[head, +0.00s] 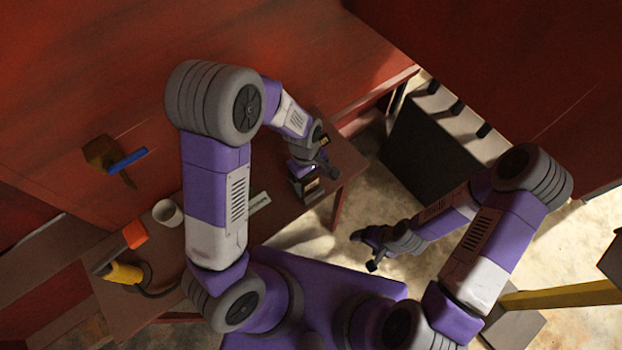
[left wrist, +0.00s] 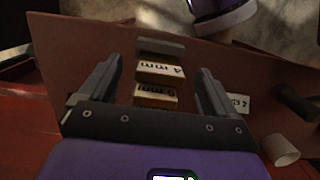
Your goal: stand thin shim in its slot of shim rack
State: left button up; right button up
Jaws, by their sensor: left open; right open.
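The shim rack (head: 305,188) stands near the right end of the brown bench, dark and partly under my left gripper (head: 322,166). In the left wrist view the rack (left wrist: 160,46) lies between the spread fingers of my left gripper (left wrist: 160,68). Two pale labelled blocks show in it, one reading like 4 mm (left wrist: 160,71); the other label is partly hidden. A flat white labelled piece (head: 259,202) lies on the bench left of the rack; it also shows in the left wrist view (left wrist: 238,103). I cannot tell whether it is the thin shim. My right gripper (head: 367,252) is open, empty, off the bench.
A white cup (head: 168,212), an orange block (head: 135,234) and a yellow tool (head: 124,272) are on the left part of the bench (head: 341,165). A dark cabinet (head: 425,140) stands to the right. Bare floor lies between bench and cabinet.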

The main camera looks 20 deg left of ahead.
pick_arm(q)
notch_tip(320, 180, up, 7)
jog(key=p, duration=0.1)
jog(key=shift+w+a+f, duration=0.2)
jog(key=shift+w+a, duration=0.1)
jog(key=shift+a, duration=0.1)
pick_arm(e)
jog(key=shift+r, duration=0.7)
